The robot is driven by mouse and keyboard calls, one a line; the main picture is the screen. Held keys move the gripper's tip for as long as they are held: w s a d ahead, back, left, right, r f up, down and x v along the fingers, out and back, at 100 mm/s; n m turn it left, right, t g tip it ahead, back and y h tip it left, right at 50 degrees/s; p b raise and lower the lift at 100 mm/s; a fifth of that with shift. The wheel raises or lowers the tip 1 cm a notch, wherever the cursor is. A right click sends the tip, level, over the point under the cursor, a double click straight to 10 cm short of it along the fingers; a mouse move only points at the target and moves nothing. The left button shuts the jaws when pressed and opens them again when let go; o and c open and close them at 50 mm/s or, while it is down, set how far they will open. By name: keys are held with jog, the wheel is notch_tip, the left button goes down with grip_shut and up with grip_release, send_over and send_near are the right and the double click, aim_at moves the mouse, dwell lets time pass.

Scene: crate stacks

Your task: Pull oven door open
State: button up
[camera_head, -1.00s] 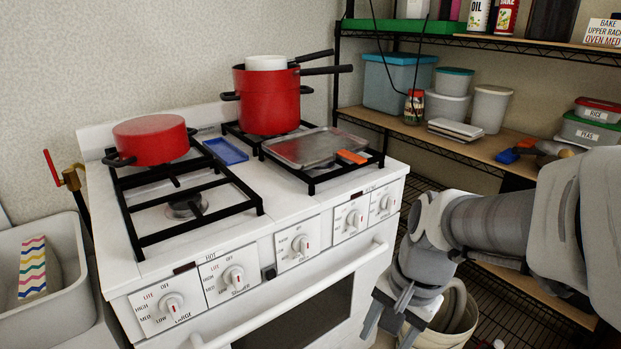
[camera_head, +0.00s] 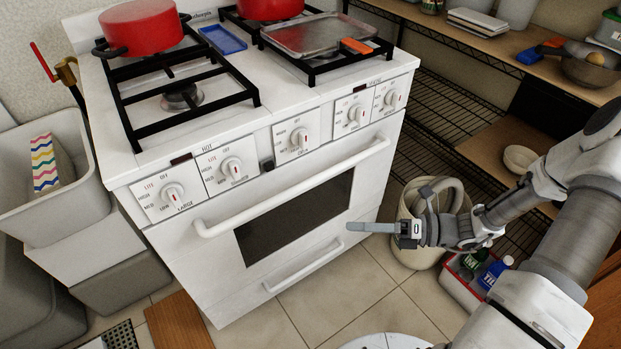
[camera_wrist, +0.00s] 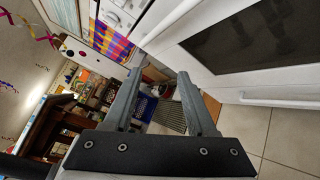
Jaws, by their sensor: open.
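The oven door (camera_head: 215,250) is white with a dark window and is closed on the front of the white stove. Its long white handle (camera_head: 290,190) runs across the top of the door below the knobs. My gripper (camera_head: 368,227) is in front of the door's right side, lower than the handle and apart from it. In the wrist view my gripper's fingers (camera_wrist: 157,80) are spread with nothing between them. The door window (camera_wrist: 240,35) shows upper right there, and the handle (camera_wrist: 172,28) crosses beyond the fingertips.
A lower drawer handle (camera_head: 303,272) sits below the door. A bucket (camera_head: 410,250) and a red-and-white box (camera_head: 462,285) stand to the right, near wire shelves. A brown board (camera_head: 180,322) lies on the floor; tiles before the stove are mostly clear.

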aim_at(310, 184)
jog(key=w+d+f+m+t, duration=0.3)
jog(key=w+f+m+t, duration=0.1)
jog(key=m+t, duration=0.5)
jog(key=shift+m+g+y, duration=0.3)
jog(key=shift+m+g, duration=0.2)
jog(key=shift+m, duration=0.2)
jog(key=b+x, duration=0.1)
jog(key=x, duration=0.4)
jog(key=b+x, duration=0.1)
jog(key=x, duration=0.5)
jog(key=b+x, duration=0.1)
jog(key=x, duration=0.5)
jog(key=shift+w+d, duration=0.15)
jog(key=shift+w, duration=0.1)
grip_shut()
